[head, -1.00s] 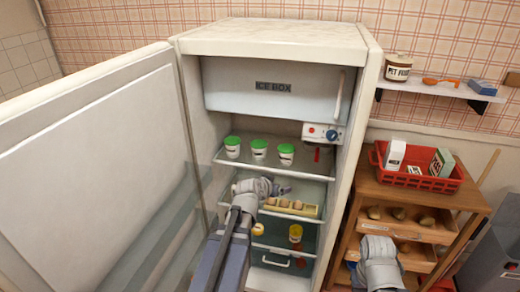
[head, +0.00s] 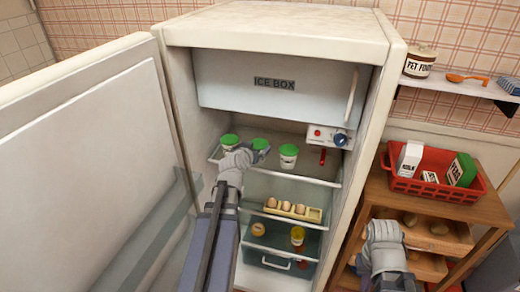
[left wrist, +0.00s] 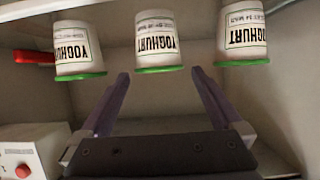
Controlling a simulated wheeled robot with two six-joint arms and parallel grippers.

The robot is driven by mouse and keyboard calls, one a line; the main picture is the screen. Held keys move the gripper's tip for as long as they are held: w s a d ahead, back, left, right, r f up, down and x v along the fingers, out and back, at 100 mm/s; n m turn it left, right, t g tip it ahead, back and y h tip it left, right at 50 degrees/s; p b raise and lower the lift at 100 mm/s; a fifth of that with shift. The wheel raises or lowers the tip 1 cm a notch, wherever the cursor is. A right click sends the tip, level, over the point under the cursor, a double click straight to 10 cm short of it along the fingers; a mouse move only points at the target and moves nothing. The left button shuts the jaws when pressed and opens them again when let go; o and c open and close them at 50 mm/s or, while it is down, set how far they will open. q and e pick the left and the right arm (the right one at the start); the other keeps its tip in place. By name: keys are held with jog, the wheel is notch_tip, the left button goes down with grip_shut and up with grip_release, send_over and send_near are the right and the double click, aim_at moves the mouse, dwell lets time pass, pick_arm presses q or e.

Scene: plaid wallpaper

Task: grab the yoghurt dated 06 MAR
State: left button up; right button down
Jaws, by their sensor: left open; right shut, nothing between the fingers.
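Three white yoghurt pots with green lids stand in a row on the fridge's top shelf: a left pot (head: 229,143), a middle pot (head: 260,143) and a right pot (head: 288,157). My left gripper (head: 258,155) is open in front of the middle pot and partly hides it. The left wrist view is upside down; the middle pot (left wrist: 159,42) lies just beyond the open fingertips, between their lines. The other pots, one at left (left wrist: 78,50) and one at right (left wrist: 242,34), are outside the fingers. Their small date prints are not clearly readable. My right gripper (head: 384,245) is shut and empty outside the fridge.
The fridge door (head: 85,170) stands open at left. The ice box (head: 275,85) hangs above the pots, with a control panel (head: 328,136) at right. An egg tray (head: 292,210) sits on a lower shelf. A red basket (head: 435,190) stands on the wooden unit at right.

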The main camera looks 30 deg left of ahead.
aim_at(260, 143)
pick_arm(q)
jog(key=shift+b+x, duration=1.3)
jog(key=shift+x, duration=2.65)
jog(key=shift+r, duration=0.15)
jog(key=shift+c, duration=0.2)
jog(key=c, duration=1.2)
jog(key=shift+d, duration=0.1)
